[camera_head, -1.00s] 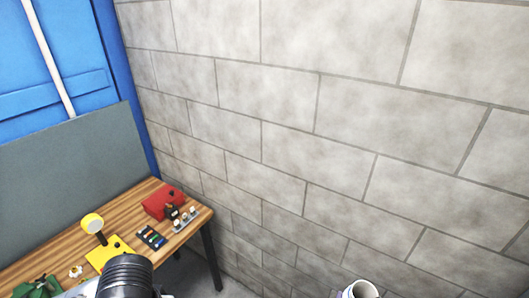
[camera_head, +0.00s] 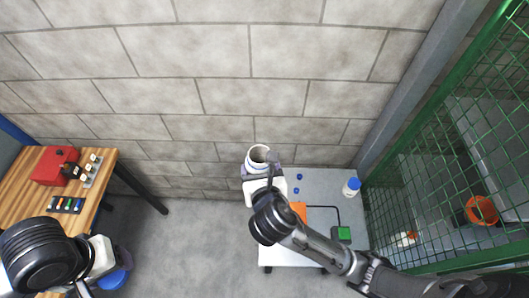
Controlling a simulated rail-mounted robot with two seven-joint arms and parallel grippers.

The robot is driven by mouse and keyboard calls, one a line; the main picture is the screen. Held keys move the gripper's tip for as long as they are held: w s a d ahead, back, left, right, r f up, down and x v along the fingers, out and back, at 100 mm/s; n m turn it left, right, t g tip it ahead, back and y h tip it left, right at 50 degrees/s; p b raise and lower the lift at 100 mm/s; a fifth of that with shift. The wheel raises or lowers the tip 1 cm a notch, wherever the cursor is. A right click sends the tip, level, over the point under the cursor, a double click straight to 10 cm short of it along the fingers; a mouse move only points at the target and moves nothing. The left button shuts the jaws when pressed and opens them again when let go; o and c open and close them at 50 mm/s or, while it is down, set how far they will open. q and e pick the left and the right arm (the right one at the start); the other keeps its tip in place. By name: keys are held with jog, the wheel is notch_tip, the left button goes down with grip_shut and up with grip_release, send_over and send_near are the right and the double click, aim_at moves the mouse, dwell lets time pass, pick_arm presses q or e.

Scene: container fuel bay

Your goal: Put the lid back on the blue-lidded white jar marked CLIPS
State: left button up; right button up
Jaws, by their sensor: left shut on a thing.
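A white open jar (camera_head: 258,153), its dark mouth facing up, is at the middle, above the grey-white bench. No lid is on it, and any marking on it is unreadable. My right gripper (camera_head: 260,166) is at the jar, its grey fingers on the jar's near side; it appears shut on it. My left gripper is low at the left, mostly hidden behind my own arm links. A round blue thing (camera_head: 113,281) shows beside it, apparently the lid; its fingertips are hidden. The left gripper is far left of the jar.
A white jar with a blue cap (camera_head: 352,187) stands at the bench's (camera_head: 330,177) right side. Small blue pieces (camera_head: 297,185) and a green block (camera_head: 342,234) lie there. A wooden table (camera_head: 25,205) holds a red box (camera_head: 54,165). A green mesh fence (camera_head: 440,150) bounds the right.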

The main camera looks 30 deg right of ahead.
jog(key=w+a+f+n+y, duration=0.1)
jog(key=a+n+y, duration=0.5)
jog(key=a, duration=0.5)
jog(key=shift+w+a+f+t+y, duration=0.35)
jog(key=shift+w+a+t+y, duration=0.05)
jog(key=shift+y, duration=0.4)
pick_arm(q)
jog(key=shift+d, duration=0.1)
jog(key=w+d+r, duration=0.2)
jog(key=w+d, duration=0.1)
jog(key=d, duration=0.5)
jog(key=w+d+r, duration=0.3)
jog(key=d, duration=0.5)
jog(key=w+d+r, duration=0.2)
jog(key=w+d, duration=0.1)
jog(key=d, duration=0.5)
jog(key=shift+w+d+r, duration=0.15)
jog(key=shift+d, duration=0.25)
jog(key=shift+f, duration=0.2)
jog(key=shift+f, duration=1.8)
jog(key=shift+f, duration=0.15)
jog(key=shift+f, duration=0.75)
jog(key=shift+f, duration=0.55)
